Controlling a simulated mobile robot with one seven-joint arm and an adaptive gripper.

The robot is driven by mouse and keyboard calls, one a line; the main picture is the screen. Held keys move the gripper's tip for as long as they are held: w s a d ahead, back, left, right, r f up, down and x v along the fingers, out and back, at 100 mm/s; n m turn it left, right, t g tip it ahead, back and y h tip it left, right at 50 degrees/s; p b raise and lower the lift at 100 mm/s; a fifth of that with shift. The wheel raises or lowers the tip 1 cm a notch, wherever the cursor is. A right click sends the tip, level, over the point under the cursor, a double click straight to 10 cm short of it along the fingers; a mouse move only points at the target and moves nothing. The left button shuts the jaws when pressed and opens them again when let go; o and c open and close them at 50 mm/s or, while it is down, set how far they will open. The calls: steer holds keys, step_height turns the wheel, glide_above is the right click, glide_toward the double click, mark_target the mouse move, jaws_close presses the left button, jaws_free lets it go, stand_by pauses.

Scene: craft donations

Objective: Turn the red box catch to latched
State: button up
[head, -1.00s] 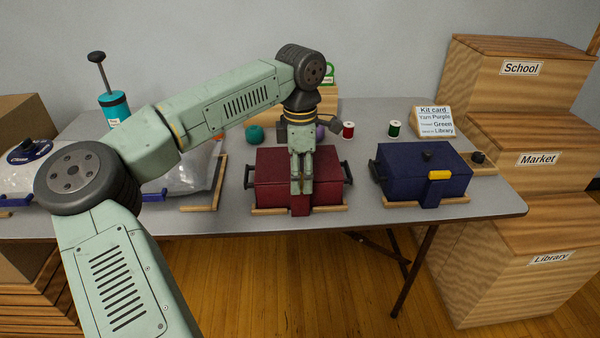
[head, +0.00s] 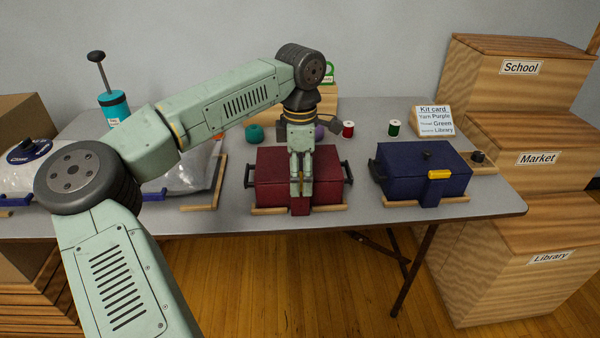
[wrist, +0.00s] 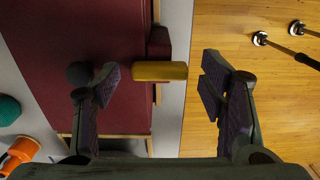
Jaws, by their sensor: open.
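The dark red box (head: 270,178) stands on the table with a black handle at each side. Its yellow catch (wrist: 160,71) shows in the wrist view as a short bar beside a dark red block at the box's front. My gripper (head: 301,192) hides the catch in the head view. In the wrist view my gripper (wrist: 160,92) is open, its two dark fingers apart. The catch lies in the gap between them, and no finger visibly touches it. The box (wrist: 75,50) fills the left of that view, with a dark round knob (wrist: 80,74) on its lid.
A blue box (head: 415,165) with a yellow catch (head: 440,175) stands to the right. Wooden strips (head: 268,211) edge the red box. Thread spools (head: 348,129) and green yarn (head: 255,132) lie behind. The table's front edge is just before the box.

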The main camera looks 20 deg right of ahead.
step_height(320, 180, up, 12)
stand_by(0.7)
